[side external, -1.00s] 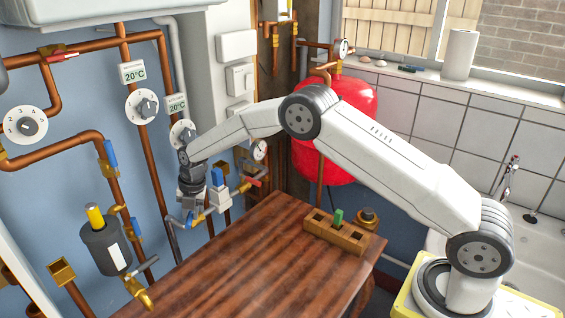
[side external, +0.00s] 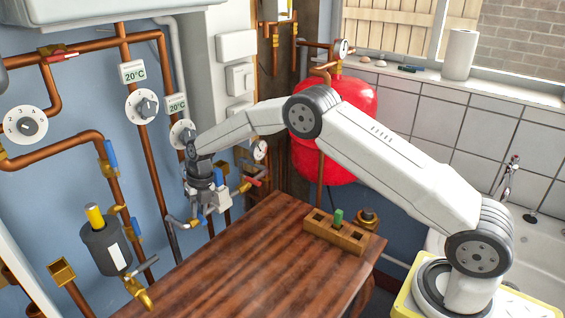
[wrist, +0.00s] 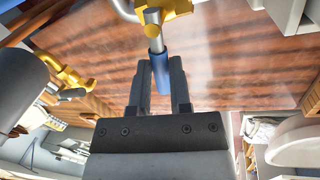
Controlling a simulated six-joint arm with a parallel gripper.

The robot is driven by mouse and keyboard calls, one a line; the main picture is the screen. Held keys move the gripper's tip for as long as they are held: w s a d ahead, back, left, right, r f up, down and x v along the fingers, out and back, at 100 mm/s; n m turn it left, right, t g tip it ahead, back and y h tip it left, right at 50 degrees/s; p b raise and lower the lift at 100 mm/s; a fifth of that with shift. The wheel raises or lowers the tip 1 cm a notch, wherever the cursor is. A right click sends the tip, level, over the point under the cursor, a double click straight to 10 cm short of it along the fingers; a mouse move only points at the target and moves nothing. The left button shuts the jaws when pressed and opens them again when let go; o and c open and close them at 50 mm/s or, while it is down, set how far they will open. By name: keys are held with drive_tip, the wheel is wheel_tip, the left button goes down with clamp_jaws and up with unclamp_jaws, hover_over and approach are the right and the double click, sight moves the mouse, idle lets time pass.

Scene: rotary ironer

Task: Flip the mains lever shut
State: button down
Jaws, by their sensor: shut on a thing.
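In the wrist view, a lever with a blue grip (wrist: 160,72) runs down from a brass valve (wrist: 165,12) on a grey stem. My gripper (wrist: 160,64) has one dark finger on each side of the blue grip and is shut on it. In the side view, my gripper (side external: 197,208) is low at the blue wall, beside the pipework left of the table's far corner. There my wrist covers most of the held lever, and its exact angle cannot be told.
A wooden table (side external: 240,262) stands in front, bearing a wooden block (side external: 348,238) with a green peg (side external: 338,217). A red tank (side external: 330,135) is behind my arm. A dark canister (side external: 105,248), copper pipes and other blue-handled valves (side external: 111,154) line the left wall.

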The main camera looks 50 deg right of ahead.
idle(0.3)
drive_tip(key=c, duration=0.5)
unclamp_jaws()
drive_tip(key=shift+c, duration=0.2)
drive_tip(key=shift+r, duration=0.15)
drive_tip(key=shift+r, duration=1.55)
drive_tip(key=s+d+r, duration=0.1)
drive_tip(key=s+r, duration=0.8)
drive_tip(key=s, duration=0.5)
drive_tip(key=shift+r, duration=0.3)
